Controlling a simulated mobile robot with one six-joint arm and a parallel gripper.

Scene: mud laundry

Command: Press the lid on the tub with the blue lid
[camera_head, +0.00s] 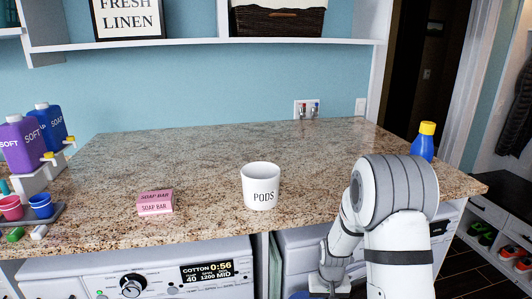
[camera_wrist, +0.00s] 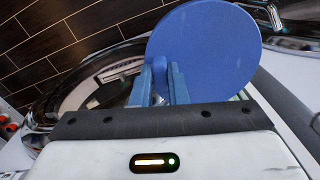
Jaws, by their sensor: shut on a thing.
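The white tub (camera_head: 261,188) marked PODS stands upright on the granite counter near its front edge, with its top open and no lid on it. The round blue lid (camera_wrist: 205,45) is in the wrist view, its flat face toward the camera. My gripper (camera_wrist: 161,82) is shut on a small knob or edge part of the lid, between its two blue-grey fingers. In the head view my arm reaches down in front of the counter, right of and below the tub. The gripper's tips there are mostly cut off by the bottom edge, with a bit of blue showing.
A pink soap bar box (camera_head: 155,202) lies left of the tub. Purple (camera_head: 22,143) and blue (camera_head: 48,126) bottles stand at the far left. A blue bottle with a yellow cap (camera_head: 424,142) is at the right. Washing machines (camera_head: 160,278) stand under the counter. The counter behind the tub is clear.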

